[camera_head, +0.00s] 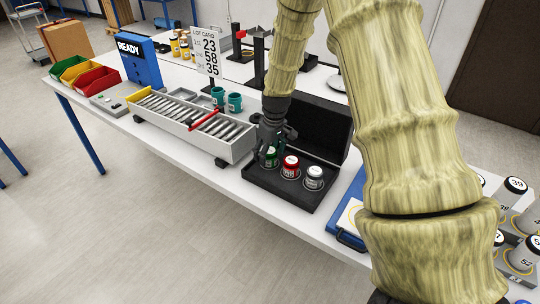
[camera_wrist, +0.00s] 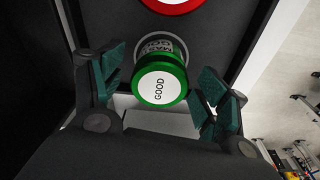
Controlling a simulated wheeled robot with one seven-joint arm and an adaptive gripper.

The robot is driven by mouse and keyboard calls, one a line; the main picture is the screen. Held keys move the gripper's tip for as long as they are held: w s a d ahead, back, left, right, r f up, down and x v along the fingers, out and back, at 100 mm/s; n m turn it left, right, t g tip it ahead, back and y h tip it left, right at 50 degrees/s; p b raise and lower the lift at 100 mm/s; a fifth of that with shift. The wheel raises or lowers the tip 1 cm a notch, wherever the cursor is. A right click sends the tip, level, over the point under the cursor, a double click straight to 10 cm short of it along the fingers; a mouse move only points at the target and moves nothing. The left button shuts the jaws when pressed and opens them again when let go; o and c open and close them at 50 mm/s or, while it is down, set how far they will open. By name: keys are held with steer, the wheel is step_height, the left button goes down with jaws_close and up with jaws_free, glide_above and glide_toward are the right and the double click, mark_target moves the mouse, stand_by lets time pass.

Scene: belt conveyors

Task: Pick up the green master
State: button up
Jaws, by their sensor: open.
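The green master (camera_head: 271,155) stands in the left place of an open black case (camera_head: 262,182), beside a red master (camera_head: 290,166) and a grey-white one (camera_head: 314,177). In the wrist view the green master (camera_wrist: 161,82) has a white top marked GOOD. My gripper (camera_head: 268,150) is at the left end of the case, over and around the green master, hiding part of it. In the wrist view my gripper (camera_wrist: 160,88) is open, with one finger on each side of the green master and gaps showing between. A red rim (camera_wrist: 172,4) shows at the top edge.
The case's raised lid (camera_head: 318,125) stands behind the masters. Left of it is a roller conveyor (camera_head: 190,122) with a red bar and teal cups (camera_head: 235,103) behind. A blue clipboard (camera_head: 350,215) and numbered grey cylinders (camera_head: 515,190) are to the right.

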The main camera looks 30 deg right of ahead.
steer(key=shift+f, duration=0.1)
steer(key=c, duration=1.3)
